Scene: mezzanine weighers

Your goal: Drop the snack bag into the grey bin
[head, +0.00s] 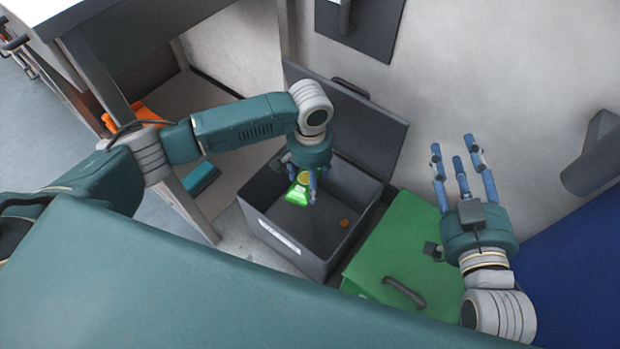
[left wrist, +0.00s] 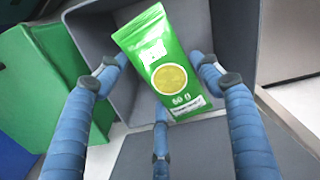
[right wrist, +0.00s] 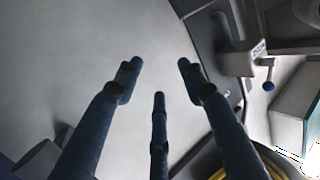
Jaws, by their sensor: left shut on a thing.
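The snack bag (head: 299,191) is green with a yellow round patch. It is in my left gripper (head: 304,184), over the open grey bin (head: 275,235). In the left wrist view the bag (left wrist: 168,62) sits tilted between the blue fingers of the left gripper (left wrist: 160,88), with the grey bin's inside (left wrist: 95,38) behind it. The bag's lower end is near or inside the bin's mouth; its exact height I cannot tell. My right gripper (head: 462,168) is raised at the right with its fingers spread and empty; the right wrist view shows the fingers (right wrist: 158,85) apart.
The grey bin's lid (head: 360,125) stands open at its back. A small orange-brown thing (head: 344,223) lies in the bin. A green bin with a shut lid (head: 400,245) stands to its right, a blue one (head: 575,265) farther right. A table's legs (head: 185,205) stand at the left.

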